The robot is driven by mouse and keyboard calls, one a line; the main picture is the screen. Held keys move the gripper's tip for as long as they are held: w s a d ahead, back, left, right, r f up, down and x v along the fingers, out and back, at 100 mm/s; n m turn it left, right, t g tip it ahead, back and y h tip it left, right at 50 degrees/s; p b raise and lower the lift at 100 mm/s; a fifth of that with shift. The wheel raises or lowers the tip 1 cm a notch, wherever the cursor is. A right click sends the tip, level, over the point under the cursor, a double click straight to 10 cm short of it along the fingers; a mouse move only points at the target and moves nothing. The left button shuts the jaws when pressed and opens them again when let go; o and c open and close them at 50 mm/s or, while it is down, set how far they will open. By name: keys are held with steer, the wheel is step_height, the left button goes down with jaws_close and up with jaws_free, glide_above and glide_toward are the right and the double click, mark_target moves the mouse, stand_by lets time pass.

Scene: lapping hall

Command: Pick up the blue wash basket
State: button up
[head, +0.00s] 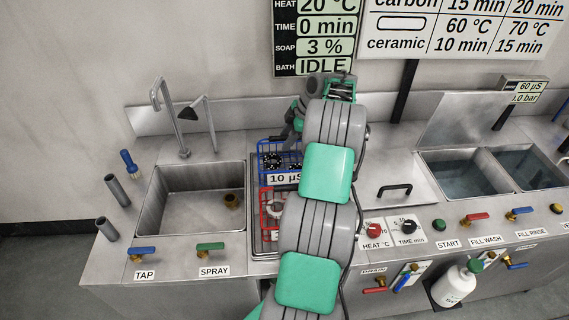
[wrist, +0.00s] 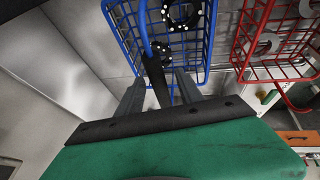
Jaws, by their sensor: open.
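The blue wash basket (head: 268,160) stands on a metal tray between the left sink and my arm in the head view, and my arm hides its right part. In the wrist view the blue basket (wrist: 206,62) fills the upper middle, with black ring-shaped parts inside. Its blue handle with a dark grip (wrist: 155,72) reaches toward me. My gripper (wrist: 159,88) is open, with one finger on each side of the dark grip. I cannot tell whether either finger touches it. In the head view my arm mostly hides the gripper.
A red basket (head: 268,222) with pale rings stands just in front of the blue one, and also shows in the wrist view (wrist: 262,42). A sink (head: 170,205) with a tall tap (head: 170,115) lies left. A lid with a black handle (head: 394,188) and filled tanks (head: 460,178) lie right.

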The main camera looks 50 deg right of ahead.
steer(key=shift+c, duration=0.4)
jaws_close()
steer(key=shift+r, duration=0.2)
stand_by(0.8)
